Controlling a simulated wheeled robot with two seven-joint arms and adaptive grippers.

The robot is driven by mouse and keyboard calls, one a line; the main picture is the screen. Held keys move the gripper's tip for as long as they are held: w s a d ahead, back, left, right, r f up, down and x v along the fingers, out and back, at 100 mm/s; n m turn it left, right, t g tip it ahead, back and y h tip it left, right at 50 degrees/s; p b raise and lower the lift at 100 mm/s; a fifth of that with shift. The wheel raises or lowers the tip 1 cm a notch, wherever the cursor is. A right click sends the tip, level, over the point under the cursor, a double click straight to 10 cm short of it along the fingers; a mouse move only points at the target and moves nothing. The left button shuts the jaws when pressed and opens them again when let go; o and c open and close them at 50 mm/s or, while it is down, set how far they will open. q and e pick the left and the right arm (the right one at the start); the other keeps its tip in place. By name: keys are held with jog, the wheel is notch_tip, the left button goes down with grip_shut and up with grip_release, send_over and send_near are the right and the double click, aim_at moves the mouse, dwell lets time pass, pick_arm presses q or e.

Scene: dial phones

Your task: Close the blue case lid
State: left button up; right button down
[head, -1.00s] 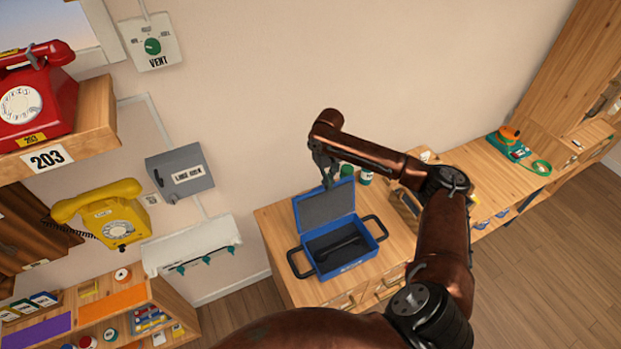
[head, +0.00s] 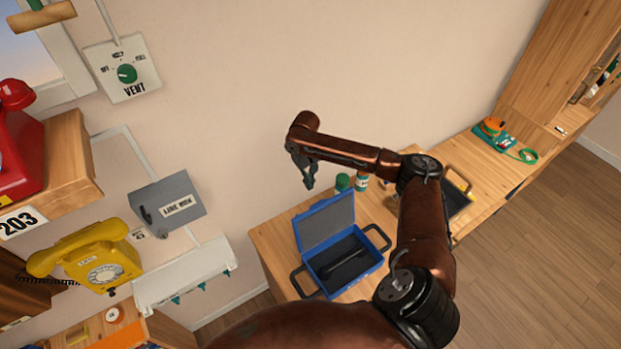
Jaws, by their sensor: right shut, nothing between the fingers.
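The blue case (head: 345,283) stands open on the wooden bench, with a black handle on each side. Its lid (head: 325,224) is raised at the back, grey lining facing forward. A dark object (head: 344,260) lies inside the case. My right gripper (head: 309,186) is shut and empty, pointing down above the lid's top edge and apart from it as far as I can tell. My left gripper is not in view.
Two small jars (head: 343,182) stand behind the case. A dark tray (head: 459,197) is right of my right arm. A yellow phone (head: 88,258) and grey switch box (head: 168,203) are left.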

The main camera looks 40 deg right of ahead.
jog(key=s+f, duration=0.1)
jog(key=s+f+p, duration=0.2)
jog(key=f, duration=0.1)
jog(key=shift+s+a, duration=0.3)
jog(key=shift+s, duration=0.1)
dwell(0.4)
